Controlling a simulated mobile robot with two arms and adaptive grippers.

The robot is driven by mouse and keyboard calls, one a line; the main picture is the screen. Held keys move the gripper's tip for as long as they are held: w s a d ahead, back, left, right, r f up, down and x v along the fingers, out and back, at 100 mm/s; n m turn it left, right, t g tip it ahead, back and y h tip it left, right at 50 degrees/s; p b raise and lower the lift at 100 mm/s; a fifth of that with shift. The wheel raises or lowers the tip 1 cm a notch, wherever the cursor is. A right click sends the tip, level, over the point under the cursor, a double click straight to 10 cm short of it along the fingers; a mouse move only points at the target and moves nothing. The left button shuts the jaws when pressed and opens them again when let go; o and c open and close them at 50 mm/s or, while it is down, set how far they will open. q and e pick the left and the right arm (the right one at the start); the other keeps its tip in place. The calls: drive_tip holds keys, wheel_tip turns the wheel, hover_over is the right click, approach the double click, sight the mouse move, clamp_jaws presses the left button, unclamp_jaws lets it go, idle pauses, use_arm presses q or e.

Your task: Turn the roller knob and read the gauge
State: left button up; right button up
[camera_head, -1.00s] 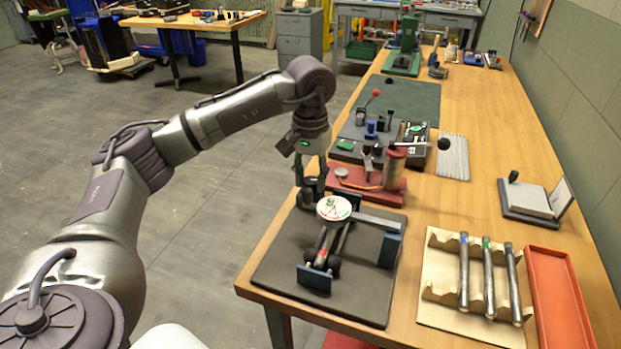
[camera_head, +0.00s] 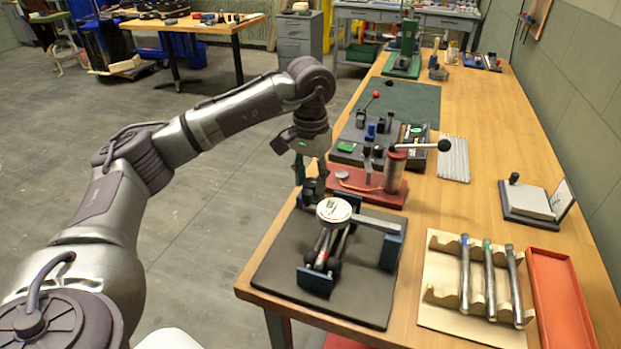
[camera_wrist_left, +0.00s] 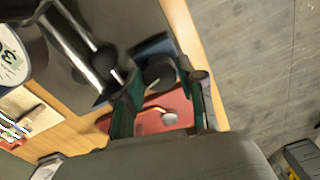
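The gauge (camera_head: 334,211) has a round white face with coloured marks and stands on a dark fixture (camera_head: 322,270) on the bench. Its reading is too small to make out in the head view. The gauge is partly cut off in the wrist view (camera_wrist_left: 10,57). Rods run from the fixture towards a dark round knob (camera_wrist_left: 160,73). My left gripper (camera_head: 312,182) points down behind the gauge, at the fixture's far end. In the left wrist view its two green-padded fingers (camera_wrist_left: 162,82) stand apart on either side of the knob; contact is unclear. My right gripper is not in view.
A red-based press with a lever (camera_head: 396,160) stands just beyond the fixture. A wooden rack (camera_head: 445,310) with metal rods and a red tray (camera_head: 560,300) lie to the right. The bench's left edge is close to the gripper, with open floor beyond.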

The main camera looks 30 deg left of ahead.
sight(310, 182)
use_arm(q)
drive_tip(key=o, duration=0.3)
wheel_tip(310, 182, up, 12)
idle(0.5)
